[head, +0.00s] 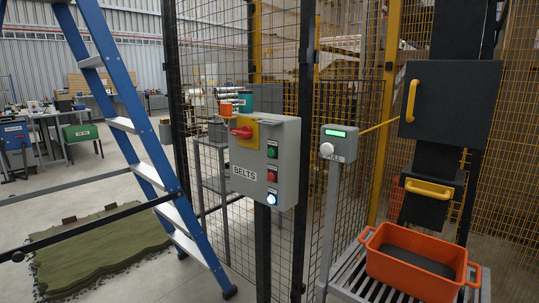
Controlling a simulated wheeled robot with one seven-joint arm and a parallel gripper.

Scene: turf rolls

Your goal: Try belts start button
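The grey control box (264,160) labelled "BELTS" is mounted on a dark post of the mesh fence, near the middle of the head view. Its right side carries a green button (272,152), a red button (272,175) and a lit white-blue button (271,198), top to bottom. Small labels by them are too small to read. A red rotary handle (241,132) sits on a yellow plate at its upper left and looks turned roughly sideways. My gripper is not in view, and nothing covers the buttons.
A blue stepladder (150,150) and a dark rail (90,230) stand left of the box. Right of it are a grey post with a green-lit panel (336,144), an orange tub (415,262) on rollers and dark panels with yellow handles (455,105). A turf piece (100,250) lies on the floor.

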